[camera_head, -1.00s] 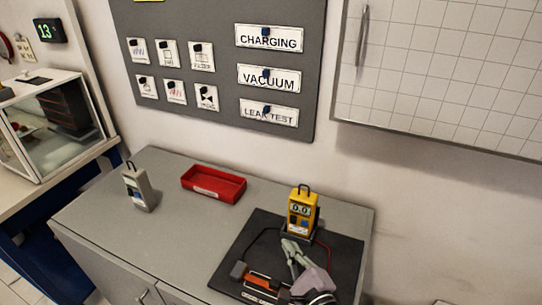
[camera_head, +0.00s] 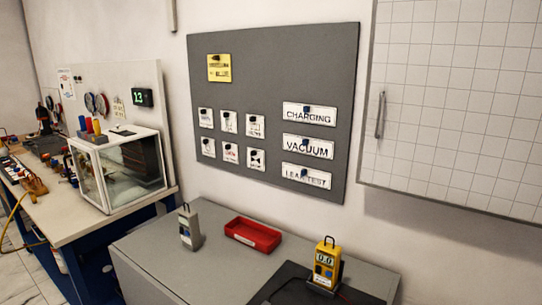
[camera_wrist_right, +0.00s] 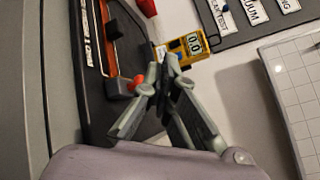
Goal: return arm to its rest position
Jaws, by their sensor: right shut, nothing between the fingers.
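My right gripper (camera_wrist_right: 168,88) shows in the wrist view. Its fingers are together with nothing between them. It appears above the dark mat (camera_wrist_right: 150,125), apart from the yellow meter (camera_wrist_right: 193,45) beyond its tips. In the head view the yellow meter (camera_head: 325,263), with a display reading 0.0, stands upright on the dark mat (camera_head: 290,285) on the grey cabinet top. No part of my right arm shows in the head view. My left gripper is in neither view.
A grey handheld device (camera_head: 189,229) and a red tray (camera_head: 253,235) stand on the cabinet (camera_head: 215,275). A glass-sided case (camera_head: 118,172) is on the left bench. A grey board (camera_head: 272,110) and a white tiled panel (camera_head: 455,100) are on the wall.

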